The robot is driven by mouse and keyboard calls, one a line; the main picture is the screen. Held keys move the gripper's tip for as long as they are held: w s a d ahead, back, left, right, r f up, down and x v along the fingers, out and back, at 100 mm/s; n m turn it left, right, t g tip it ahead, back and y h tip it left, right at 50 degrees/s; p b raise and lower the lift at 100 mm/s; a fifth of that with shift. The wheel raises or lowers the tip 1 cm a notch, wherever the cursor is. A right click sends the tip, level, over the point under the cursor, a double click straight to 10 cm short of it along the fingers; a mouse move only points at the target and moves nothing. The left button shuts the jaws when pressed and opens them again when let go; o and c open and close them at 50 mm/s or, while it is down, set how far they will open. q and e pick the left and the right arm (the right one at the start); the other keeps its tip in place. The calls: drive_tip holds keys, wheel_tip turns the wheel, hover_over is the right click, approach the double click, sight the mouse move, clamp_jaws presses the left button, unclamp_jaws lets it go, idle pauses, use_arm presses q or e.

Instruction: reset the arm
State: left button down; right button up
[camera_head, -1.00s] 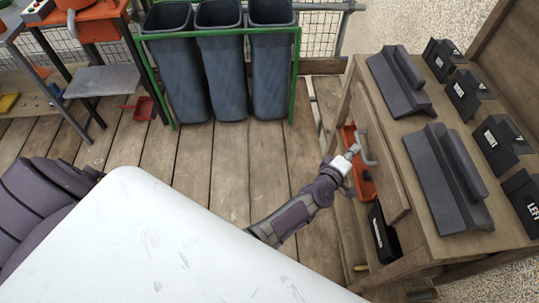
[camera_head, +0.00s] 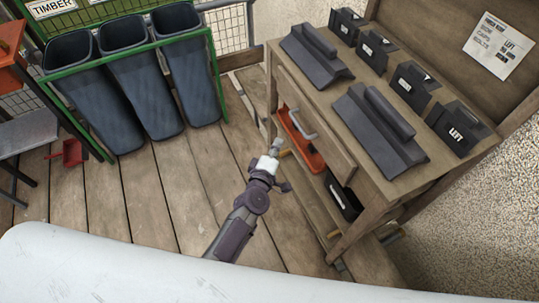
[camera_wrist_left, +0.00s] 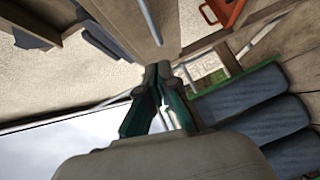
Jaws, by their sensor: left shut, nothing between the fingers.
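My left gripper (camera_head: 276,147) is shut and empty. In the head view it is in the air just left of the wooden workbench, near the grey drawer handle (camera_head: 303,128) with a visible gap to it. In the left wrist view its two dark green fingers (camera_wrist_left: 163,70) meet at the tips with nothing between them. The drawer front (camera_head: 325,133) is on the bench's near left side. My right gripper is in neither view.
The workbench top (camera_head: 362,75) carries two dark ridge tiles (camera_head: 380,128) and several black holders, one marked LEFT (camera_head: 460,130). An orange-red item (camera_head: 299,145) shows under the handle. Grey bins (camera_head: 155,85) stand in a green frame. The plank floor between is clear.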

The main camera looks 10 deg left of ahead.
use_arm(q)
drive_tip(key=s+a+f+m+g, duration=0.3)
drive_tip(key=s+f+m+g, duration=0.15)
drive_tip(key=s+f, duration=0.75)
drive_tip(key=s+a+f+m+g, duration=0.25)
drive_tip(key=s+f+m, duration=0.25)
drive_tip(key=s+f, duration=0.7)
drive_tip(key=s+a+f+m+g+y, duration=0.1)
drive_tip(key=s+a+f+m+g, duration=0.2)
drive_tip(key=s, duration=0.9)
drive_tip(key=s+a+f+m+g+y, duration=0.1)
drive_tip(key=s+a+f+m+g, duration=0.3)
drive_tip(key=s+a+f, duration=0.5)
drive_tip(key=s+f+g, duration=0.1)
drive_tip(key=s+f, duration=0.1)
drive_tip(key=s, duration=0.1)
drive_tip(key=shift+s+y, duration=0.2)
drive_tip(key=shift+y, duration=0.2)
drive_tip(key=shift+f, duration=0.1)
